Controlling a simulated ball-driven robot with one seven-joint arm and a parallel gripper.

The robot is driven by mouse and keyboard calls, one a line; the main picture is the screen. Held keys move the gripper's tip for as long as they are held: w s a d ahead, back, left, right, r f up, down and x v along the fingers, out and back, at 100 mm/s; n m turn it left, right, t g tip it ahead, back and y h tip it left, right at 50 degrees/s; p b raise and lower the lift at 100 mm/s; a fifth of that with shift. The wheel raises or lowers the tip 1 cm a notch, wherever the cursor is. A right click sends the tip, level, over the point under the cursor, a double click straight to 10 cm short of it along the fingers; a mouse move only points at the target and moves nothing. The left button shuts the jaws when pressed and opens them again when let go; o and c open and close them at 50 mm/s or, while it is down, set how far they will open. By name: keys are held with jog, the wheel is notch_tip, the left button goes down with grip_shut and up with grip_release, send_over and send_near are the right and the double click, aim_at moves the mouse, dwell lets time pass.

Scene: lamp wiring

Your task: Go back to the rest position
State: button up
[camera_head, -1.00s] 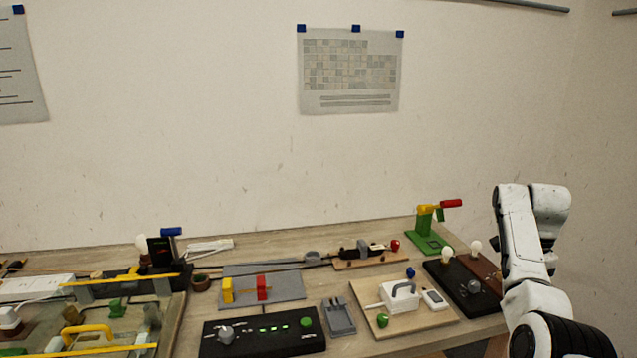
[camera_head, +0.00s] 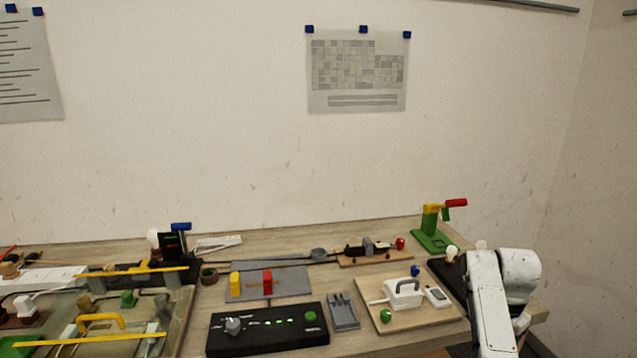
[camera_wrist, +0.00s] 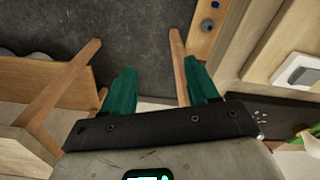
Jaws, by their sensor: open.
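My gripper (camera_wrist: 160,88) shows in the wrist view with its two teal fingers spread apart and nothing between them. It is open and empty. Beyond the fingers is a dark grey surface with wooden bars. In the head view my white arm is at the lower right, in front of the right end of the table, and my gripper is out of that picture. The lamp board (camera_head: 449,275) with pale bulbs (camera_head: 452,252) is partly hidden behind my arm.
The wooden table (camera_head: 385,234) holds a black control box (camera_head: 268,329), a grey board with yellow and red blocks (camera_head: 290,279), a wooden board with a white device (camera_head: 404,293), and a green stand (camera_head: 433,238). A wooden bar (camera_wrist: 62,84) is close to my fingers.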

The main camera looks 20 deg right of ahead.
jog(key=s+a+f+n, duration=0.4)
jog(key=s+a+f, duration=0.15)
jog(key=a, duration=0.35)
jog(key=s+a+f+n, duration=0.5)
jog(key=a+f, duration=0.1)
jog(key=a, duration=0.4)
jog(key=s+a+r+n+t, duration=0.1)
jog(key=s+a+n, duration=0.6)
jog(key=s+a, duration=0.4)
jog(key=s, duration=0.3)
jog(key=shift+a+r, duration=0.35)
